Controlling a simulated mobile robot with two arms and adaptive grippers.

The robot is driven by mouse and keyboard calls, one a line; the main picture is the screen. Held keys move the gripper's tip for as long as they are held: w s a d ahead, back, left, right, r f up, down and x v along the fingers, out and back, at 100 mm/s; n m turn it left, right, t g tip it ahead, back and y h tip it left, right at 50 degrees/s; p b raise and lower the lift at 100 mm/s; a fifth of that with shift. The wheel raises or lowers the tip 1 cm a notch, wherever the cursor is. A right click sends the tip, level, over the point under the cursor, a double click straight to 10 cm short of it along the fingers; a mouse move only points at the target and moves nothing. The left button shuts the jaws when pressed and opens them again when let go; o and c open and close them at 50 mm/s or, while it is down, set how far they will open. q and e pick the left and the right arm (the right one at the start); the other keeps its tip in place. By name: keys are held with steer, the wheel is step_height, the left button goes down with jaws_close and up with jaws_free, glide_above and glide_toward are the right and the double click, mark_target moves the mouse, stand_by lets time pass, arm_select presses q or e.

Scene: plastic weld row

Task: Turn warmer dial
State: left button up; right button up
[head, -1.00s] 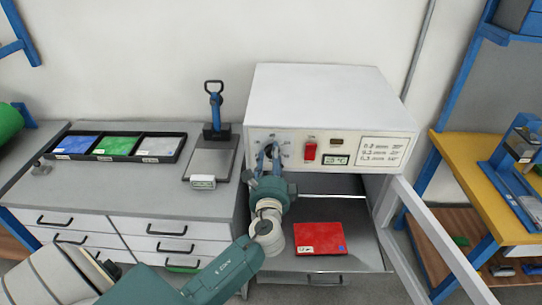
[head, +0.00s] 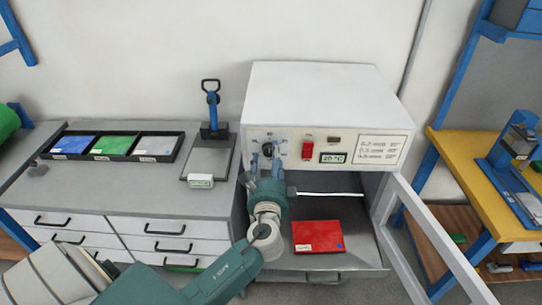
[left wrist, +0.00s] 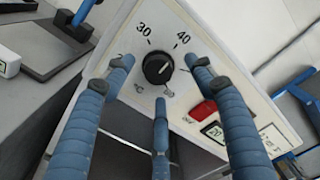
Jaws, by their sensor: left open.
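The warmer (head: 316,84) is a white box with a control panel on its front. Its black dial (left wrist: 158,68) shows in the left wrist view between the marks 30 and 40; I cannot tell its exact setting. In the head view the dial (head: 267,149) is just above my fingertips. My left gripper (head: 262,163) is open in front of it. In the left wrist view the blue fingers of my left gripper (left wrist: 160,82) are spread around the dial, apart from it. My right gripper is not in view.
Right of the dial are a red switch (head: 307,149) and a display (head: 333,157) reading about 20 °C. The warmer's door (head: 432,240) hangs open at the right. A tray of coloured pieces (head: 172,156) sits on the left counter.

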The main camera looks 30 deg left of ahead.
arm_select(q)
steer(key=v, duration=1)
steer(key=shift+s+d, duration=0.15)
steer(key=shift+d, duration=0.2)
